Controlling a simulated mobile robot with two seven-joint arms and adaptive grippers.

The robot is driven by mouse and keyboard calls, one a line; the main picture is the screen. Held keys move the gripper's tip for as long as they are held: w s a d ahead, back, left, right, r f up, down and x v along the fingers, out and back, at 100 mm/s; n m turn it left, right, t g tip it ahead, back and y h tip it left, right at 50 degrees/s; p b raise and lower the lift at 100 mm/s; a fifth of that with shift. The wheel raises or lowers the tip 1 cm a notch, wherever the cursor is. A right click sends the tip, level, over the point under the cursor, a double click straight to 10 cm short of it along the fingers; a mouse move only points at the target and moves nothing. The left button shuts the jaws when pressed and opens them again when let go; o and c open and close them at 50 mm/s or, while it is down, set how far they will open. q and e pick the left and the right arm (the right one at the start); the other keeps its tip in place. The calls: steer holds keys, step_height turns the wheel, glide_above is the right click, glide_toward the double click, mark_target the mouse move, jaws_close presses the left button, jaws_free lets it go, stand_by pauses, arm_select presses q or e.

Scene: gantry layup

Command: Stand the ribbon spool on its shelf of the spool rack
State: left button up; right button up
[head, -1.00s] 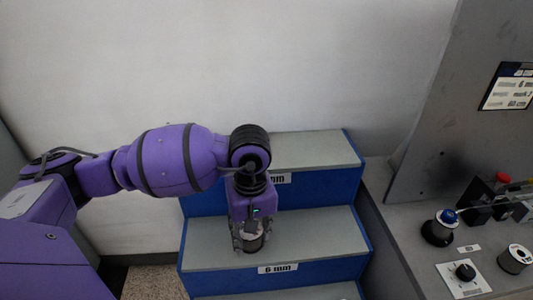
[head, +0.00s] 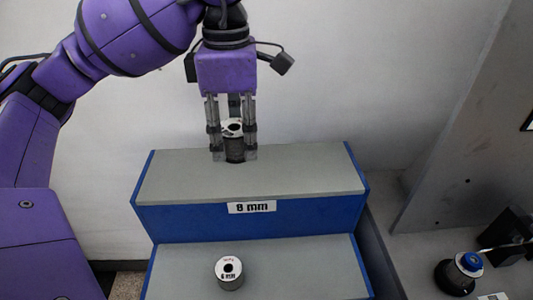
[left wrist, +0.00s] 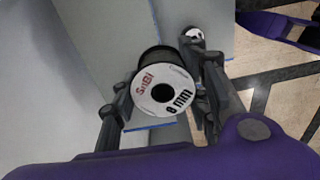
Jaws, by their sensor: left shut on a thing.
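The ribbon spool (head: 235,149), dark with a white flange, is upright between the fingers of my left gripper (head: 234,156). In the left wrist view its face (left wrist: 163,92) reads "SnBi" and "8 mm", and the fingers (left wrist: 160,108) are shut on its sides. The spool is over the back part of the top shelf (head: 300,177) of the spool rack, which bears an "8 mm" label (head: 251,207). I cannot tell whether its base touches the shelf. My right gripper is not in view.
A second spool (head: 230,271), marked "6 mm", stands on the shelf below. The right half of the top shelf is clear.

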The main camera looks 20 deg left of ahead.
arm_select(q)
steer(key=a, duration=0.1)
steer(key=a+f, duration=0.1)
steer(key=shift+s+a, duration=0.1)
steer(key=shift+a, duration=0.25)
steer(key=a+f+p, duration=0.1)
steer(key=a+f, duration=0.1)
steer(key=a, duration=0.1)
steer(key=a+f, duration=0.3)
steer(key=a, duration=0.1)
steer(key=a+f+p, duration=0.1)
steer(key=a+f, duration=0.1)
steer(key=a, duration=0.1)
steer(key=shift+w+a+f+p, duration=0.15)
steer(key=shift+w+p, duration=0.2)
steer(key=shift+w, duration=0.05)
steer(key=shift+a+f, duration=0.35)
steer(key=shift+f, duration=0.15)
step_height(320, 180, down, 3)
steer(key=shift+a+f, duration=0.1)
steer(key=shift+f, duration=0.15)
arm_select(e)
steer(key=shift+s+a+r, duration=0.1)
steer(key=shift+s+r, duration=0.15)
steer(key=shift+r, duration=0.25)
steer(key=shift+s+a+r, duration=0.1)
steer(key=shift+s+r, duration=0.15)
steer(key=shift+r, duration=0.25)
arm_select(q)
steer(key=shift+f, duration=0.1)
